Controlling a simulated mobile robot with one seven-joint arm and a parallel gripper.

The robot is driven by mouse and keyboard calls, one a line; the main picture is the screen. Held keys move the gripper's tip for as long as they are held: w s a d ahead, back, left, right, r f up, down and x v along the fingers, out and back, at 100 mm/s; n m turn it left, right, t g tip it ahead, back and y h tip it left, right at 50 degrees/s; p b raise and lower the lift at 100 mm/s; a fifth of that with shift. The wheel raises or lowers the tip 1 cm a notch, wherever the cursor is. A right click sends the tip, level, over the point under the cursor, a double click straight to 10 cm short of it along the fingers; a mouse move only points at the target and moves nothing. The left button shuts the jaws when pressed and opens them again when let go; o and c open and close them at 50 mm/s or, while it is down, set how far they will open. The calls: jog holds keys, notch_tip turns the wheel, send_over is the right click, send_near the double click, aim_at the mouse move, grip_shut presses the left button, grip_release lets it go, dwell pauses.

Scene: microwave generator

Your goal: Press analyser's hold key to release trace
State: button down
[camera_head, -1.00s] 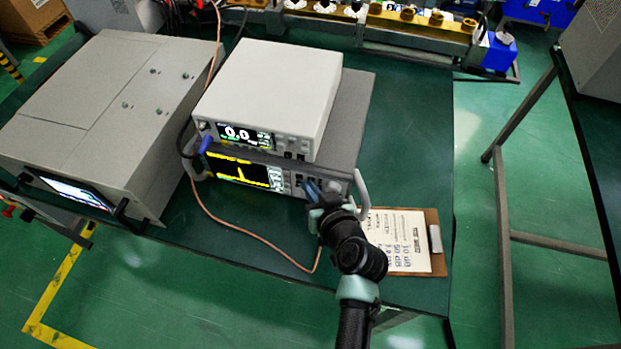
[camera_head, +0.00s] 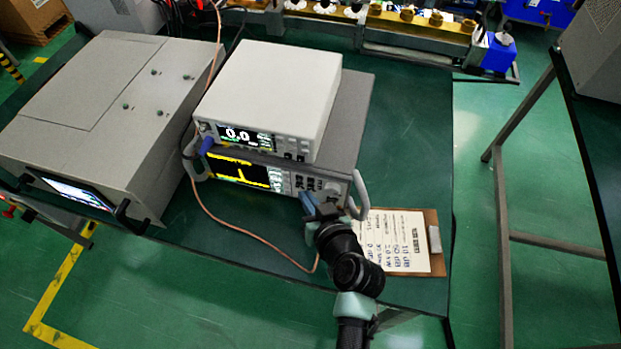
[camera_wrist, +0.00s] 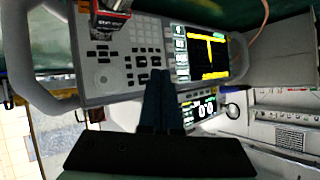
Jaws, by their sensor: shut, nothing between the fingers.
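The analyser (camera_head: 281,181) is the lower grey instrument in the stack, with a dark screen (camera_head: 238,172) showing a yellow trace with one tall peak. Its front panel shows upside down in the wrist view (camera_wrist: 120,60), with the screen (camera_wrist: 208,55) right of the key rows (camera_wrist: 140,35). The hold key cannot be singled out; its label is too small to read. My gripper (camera_head: 306,199) is shut and empty, just in front of the panel's right part. In the wrist view its fingertips (camera_wrist: 160,76) overlap the panel edge near the screen; contact cannot be told.
A white meter (camera_head: 270,90) reading 0.0 sits on the analyser. Handles (camera_head: 360,195) stick out at the panel's sides. An orange cable (camera_head: 240,233) loops in front. A clipboard (camera_head: 436,215) lies at right, a large grey cabinet (camera_head: 90,100) at left.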

jog(key=s, duration=0.2)
jog(key=s+a, duration=0.1)
jog(key=s, duration=0.1)
jog(key=shift+a+p, duration=0.2)
jog(key=shift+p, duration=0.15)
dwell(0.6)
jog(key=w+r+t, duration=0.3)
jog(key=r, duration=0.9)
jog(key=w+r+t+h, duration=0.1)
jog(key=w+r+t, duration=0.15)
jog(key=r, duration=0.95)
jog(key=w+r+t, duration=0.2)
jog(key=w+r, duration=0.2)
jog(key=r, duration=0.8)
jog(key=s+r+t+h, duration=0.1)
jog(key=s+r+t, duration=0.1)
jog(key=s+r, duration=0.3)
jog(key=s+r+t+h, duration=0.1)
jog(key=s+r+t, duration=0.2)
jog(key=r, duration=1.1)
jog(key=s+r+m+t+h, duration=0.1)
jog(key=s+r+t, duration=0.2)
jog(key=s+r, duration=0.3)
notch_tip(320, 180, up, 4)
jog(key=shift+s, duration=0.35)
jog(key=c, duration=1.5)
grip_release()
jog(key=shift+c, duration=0.2)
